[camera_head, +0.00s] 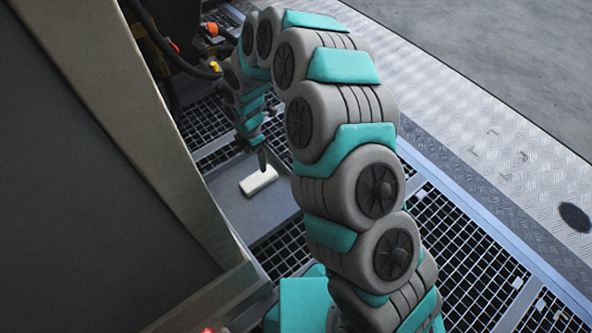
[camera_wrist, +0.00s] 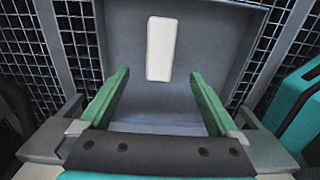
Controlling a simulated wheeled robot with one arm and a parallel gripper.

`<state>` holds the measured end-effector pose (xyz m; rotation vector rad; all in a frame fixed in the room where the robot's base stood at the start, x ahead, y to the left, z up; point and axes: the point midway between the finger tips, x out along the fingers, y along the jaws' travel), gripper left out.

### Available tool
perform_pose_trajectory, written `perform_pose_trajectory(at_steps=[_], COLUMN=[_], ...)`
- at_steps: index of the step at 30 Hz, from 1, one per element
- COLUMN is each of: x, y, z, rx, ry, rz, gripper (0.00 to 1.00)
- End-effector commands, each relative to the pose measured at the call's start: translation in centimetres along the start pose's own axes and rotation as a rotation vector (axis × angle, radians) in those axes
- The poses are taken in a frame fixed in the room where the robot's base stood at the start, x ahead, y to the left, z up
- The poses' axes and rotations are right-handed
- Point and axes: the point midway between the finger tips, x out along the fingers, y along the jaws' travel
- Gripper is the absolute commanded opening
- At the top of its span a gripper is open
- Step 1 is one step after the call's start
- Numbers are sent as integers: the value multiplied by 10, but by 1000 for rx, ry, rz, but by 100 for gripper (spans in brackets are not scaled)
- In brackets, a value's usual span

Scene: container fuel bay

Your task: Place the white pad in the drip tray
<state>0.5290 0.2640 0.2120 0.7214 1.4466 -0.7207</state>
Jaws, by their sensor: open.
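The white pad (camera_head: 258,181) lies flat in a shallow grey tray, the drip tray (camera_head: 225,195), in the head view. In the wrist view the white pad (camera_wrist: 161,48) lies on the bare floor of the drip tray (camera_wrist: 222,50), ahead of my fingertips. My gripper (camera_head: 262,160) is just above and behind the pad in the head view. In the wrist view my gripper (camera_wrist: 158,76) shows two green fingers spread wide with nothing between them. The pad is apart from both fingers. Part of the tray is hidden behind my arm and the large dark panel.
Metal grating (camera_head: 440,240) surrounds the tray. A large dark panel (camera_head: 80,190) with a pale edge stands at the left. Hoses and orange fittings (camera_head: 212,30) are at the back. A tread-plate strip (camera_head: 500,150) runs along the right.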

Motion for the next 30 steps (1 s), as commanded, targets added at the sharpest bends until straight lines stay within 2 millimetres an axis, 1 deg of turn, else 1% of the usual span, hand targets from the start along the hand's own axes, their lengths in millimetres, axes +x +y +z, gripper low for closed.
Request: perform_pose_trajectory(at_steps=[6,8,11,17,20,24,26,30], x=[-3,-9,-28,-87,-114,-149,-163,-192], y=[-1,-3,-13,-49,-73,-108,-125,-166], z=[1,2,7,21,28,38,41,49], rx=[10,31,105,344,471,653,732,922], ry=[1,4,13,29,34,29,28,15], rz=[0,1,-2,-15,-25,-41,-47,-63], gripper=[97,97,97,97,97,97,97,97])
